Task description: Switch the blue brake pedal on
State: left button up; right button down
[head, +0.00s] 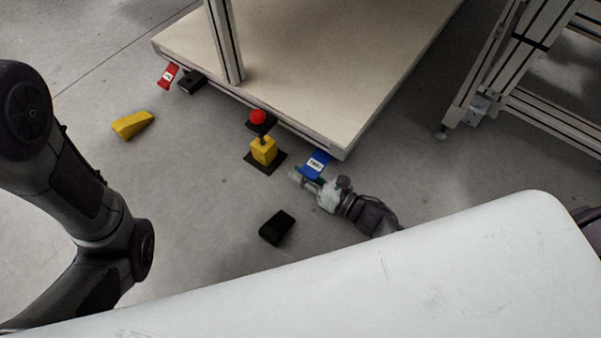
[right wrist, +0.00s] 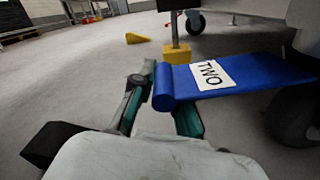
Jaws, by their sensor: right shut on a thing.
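The blue brake pedal (head: 317,161), with a white label reading TWO, sticks out at the near corner of the beige platform (head: 338,152). In the right wrist view the blue pedal (right wrist: 245,73) reaches in from the right, with a rolled edge on its left end. My right gripper (head: 301,177) is low near the floor and shut on the blue pedal's rolled end; its fingers show in the right wrist view (right wrist: 166,104). The underside of the pedal is hidden. My left arm shows at the left of the head view, but its gripper does not.
A red pedal (head: 168,76) sits farther left on the platform's edge. A yellow post with a red button (head: 257,117) stands just left of the blue pedal. A yellow wedge (head: 132,124) and a black block (head: 276,227) lie on the floor. A metal frame (head: 516,75) stands right.

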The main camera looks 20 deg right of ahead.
jog(key=shift+w+d+r+h, duration=0.1)
jog(key=shift+w+d+h, duration=0.2)
jog(key=shift+w+d, duration=0.4)
jog(key=c, duration=0.9)
grip_release()
jog(key=shift+s+d, duration=0.1)
jog(key=shift+s, duration=0.1)
jog(key=shift+c, duration=0.2)
jog(key=shift+o, duration=0.2)
jog(key=shift+s, duration=0.1)
jog(key=shift+s+a, duration=0.1)
jog(key=shift+a, duration=0.1)
jog(key=v, duration=1.2)
jog(key=shift+c, duration=0.2)
